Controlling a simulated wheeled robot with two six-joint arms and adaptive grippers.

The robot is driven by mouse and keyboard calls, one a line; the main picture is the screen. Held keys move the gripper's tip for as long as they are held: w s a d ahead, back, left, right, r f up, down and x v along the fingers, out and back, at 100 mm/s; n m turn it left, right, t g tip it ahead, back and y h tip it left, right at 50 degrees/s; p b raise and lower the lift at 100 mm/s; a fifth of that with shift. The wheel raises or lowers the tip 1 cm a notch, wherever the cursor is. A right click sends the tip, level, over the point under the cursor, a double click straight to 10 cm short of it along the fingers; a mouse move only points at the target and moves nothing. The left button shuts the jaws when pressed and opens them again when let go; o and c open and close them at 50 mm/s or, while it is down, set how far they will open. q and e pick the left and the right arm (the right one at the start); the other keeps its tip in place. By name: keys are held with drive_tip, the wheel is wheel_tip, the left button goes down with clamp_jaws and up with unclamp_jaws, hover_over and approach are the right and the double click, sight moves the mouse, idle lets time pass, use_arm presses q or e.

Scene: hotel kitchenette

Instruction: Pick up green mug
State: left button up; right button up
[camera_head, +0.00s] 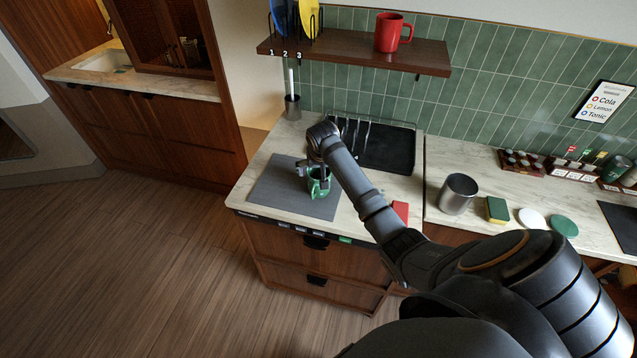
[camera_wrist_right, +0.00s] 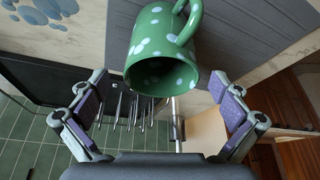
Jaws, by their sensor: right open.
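The green mug (camera_head: 319,184) with pale spots stands on a grey mat (camera_head: 272,186) on the counter. My right gripper (camera_head: 312,172) is at the mug, reaching down over it from above and behind, and partly hides it. In the right wrist view the mug (camera_wrist_right: 163,52) shows large between the open fingers of the gripper (camera_wrist_right: 163,105), a little beyond the fingertips, with its mouth towards the camera and its handle at the top. No finger visibly touches it. My left gripper is not in view.
A black tray (camera_head: 391,150) and a utensil cup (camera_head: 292,107) stand behind the mat. A red mug (camera_head: 393,33) sits on the wall shelf (camera_head: 350,53). A red item (camera_head: 401,211), a metal cup (camera_head: 458,193) and a sponge (camera_head: 497,210) lie to the right.

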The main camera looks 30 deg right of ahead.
sight(319, 176)
drive_tip(key=shift+w+f+p, duration=0.15)
drive_tip(key=shift+f+p, duration=0.1)
drive_tip(key=shift+p, duration=0.1)
drive_tip(key=p+x, duration=0.1)
drive_tip(key=x, duration=0.3)
drive_tip(key=shift+w+f, duration=0.1)
drive_tip(key=shift+f, duration=0.2)
drive_tip(key=shift+r, duration=0.1)
drive_tip(key=c, duration=1.5)
